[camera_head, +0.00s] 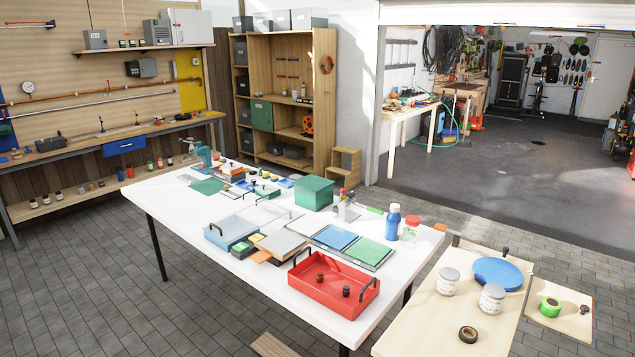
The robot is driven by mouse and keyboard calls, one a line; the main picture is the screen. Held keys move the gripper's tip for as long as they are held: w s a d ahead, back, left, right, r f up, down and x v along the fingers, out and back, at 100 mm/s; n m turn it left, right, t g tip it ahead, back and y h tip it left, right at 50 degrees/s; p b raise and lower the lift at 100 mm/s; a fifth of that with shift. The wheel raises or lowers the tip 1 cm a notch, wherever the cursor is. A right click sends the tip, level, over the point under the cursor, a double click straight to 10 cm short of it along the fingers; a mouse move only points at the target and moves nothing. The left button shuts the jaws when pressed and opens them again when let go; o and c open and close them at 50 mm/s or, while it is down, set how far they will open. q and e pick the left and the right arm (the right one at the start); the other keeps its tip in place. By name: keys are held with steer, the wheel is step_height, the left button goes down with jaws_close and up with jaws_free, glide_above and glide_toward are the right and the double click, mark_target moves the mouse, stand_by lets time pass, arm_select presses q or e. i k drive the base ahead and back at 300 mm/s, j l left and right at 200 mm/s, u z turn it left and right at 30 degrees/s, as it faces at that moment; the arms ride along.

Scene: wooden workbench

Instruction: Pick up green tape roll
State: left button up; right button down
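A green tape roll (550,307) lies on a light wooden board (575,322) at the lower right, beyond the right edge of the nearer wooden bench. A dark knob-like piece stands on the same board to the right of the roll. A second, dark brown tape roll (468,334) lies on the wooden bench at the bottom. Neither of my grippers is in the head view.
The wooden bench (410,337) also holds two white cans (448,280) and a blue round object (498,273). A white table (180,215) to its left carries a red tray (333,299), boxes and bottles. Grey paved floor is clear at left.

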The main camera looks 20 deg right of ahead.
mark_target(550, 307)
steer(key=i+l, duration=0.1)
steer(key=l, duration=0.55)
steer(key=i+l, duration=0.1)
steer(key=l, duration=0.55)
steer(key=i+l, duration=0.15)
steer(key=l, duration=0.5)
steer(key=i+l, duration=0.1)
steer(key=l, duration=0.55)
steer(key=i+l, duration=0.1)
steer(key=l, duration=0.55)
steer(key=i+l, duration=0.1)
steer(key=l, duration=0.55)
steer(key=i+l, duration=0.1)
steer(key=l, duration=0.55)
steer(key=i+l, duration=0.15)
steer(key=l, duration=0.5)
